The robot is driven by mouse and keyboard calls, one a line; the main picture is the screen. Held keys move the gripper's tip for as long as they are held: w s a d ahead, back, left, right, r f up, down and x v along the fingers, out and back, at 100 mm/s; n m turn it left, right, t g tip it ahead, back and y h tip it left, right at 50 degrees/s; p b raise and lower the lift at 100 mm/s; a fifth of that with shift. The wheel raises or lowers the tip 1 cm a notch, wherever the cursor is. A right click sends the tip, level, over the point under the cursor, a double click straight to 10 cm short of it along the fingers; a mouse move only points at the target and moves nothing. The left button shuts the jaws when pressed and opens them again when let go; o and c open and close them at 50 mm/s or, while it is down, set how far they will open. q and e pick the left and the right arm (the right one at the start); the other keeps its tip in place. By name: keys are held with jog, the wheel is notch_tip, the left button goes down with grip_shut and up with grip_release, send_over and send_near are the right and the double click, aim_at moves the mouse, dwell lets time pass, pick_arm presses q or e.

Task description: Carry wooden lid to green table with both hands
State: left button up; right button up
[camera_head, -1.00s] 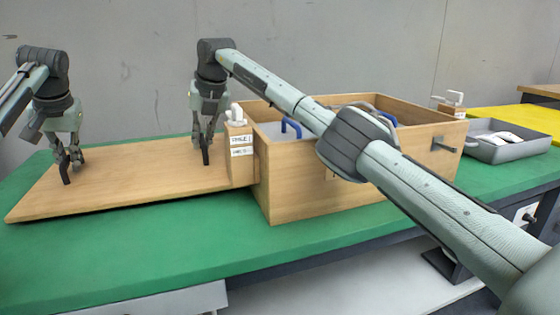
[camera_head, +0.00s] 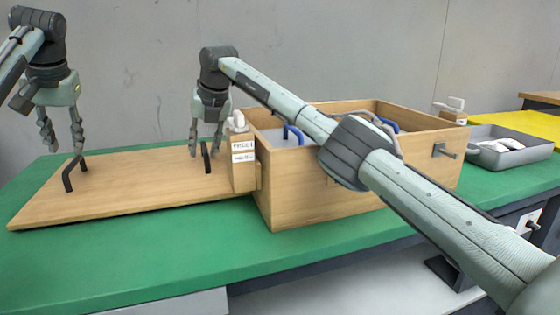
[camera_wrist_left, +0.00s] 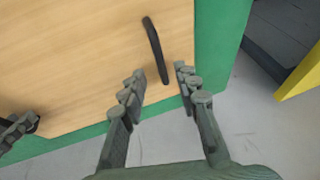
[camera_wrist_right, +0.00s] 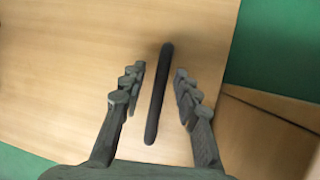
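The wooden lid (camera_head: 130,192) lies flat on the green table (camera_head: 150,260), left of the wooden box. It has two dark handles. My left gripper (camera_head: 62,148) is open just above the left handle (camera_head: 69,173); in the left wrist view the handle (camera_wrist_left: 155,48) lies beyond the parted fingertips (camera_wrist_left: 158,70). My right gripper (camera_head: 206,140) is open above the right handle (camera_head: 207,157); in the right wrist view the handle (camera_wrist_right: 158,95) lies between the open fingers (camera_wrist_right: 160,70). Neither gripper holds anything.
The open wooden box (camera_head: 310,205) stands right of the lid, with blue handles inside and a labelled block (camera_head: 242,165) at its left corner. A grey tray (camera_head: 510,155) with white items and a yellow surface (camera_head: 520,120) are at right. The table's front strip is clear.

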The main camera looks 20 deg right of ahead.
jog(key=shift+r, duration=0.1)
pick_arm(q)
jog(key=v, duration=0.4)
jog(key=shift+r, duration=0.15)
pick_arm(e)
jog(key=v, duration=1.1)
jog(key=shift+s+r, duration=0.25)
jog(key=shift+r, duration=0.1)
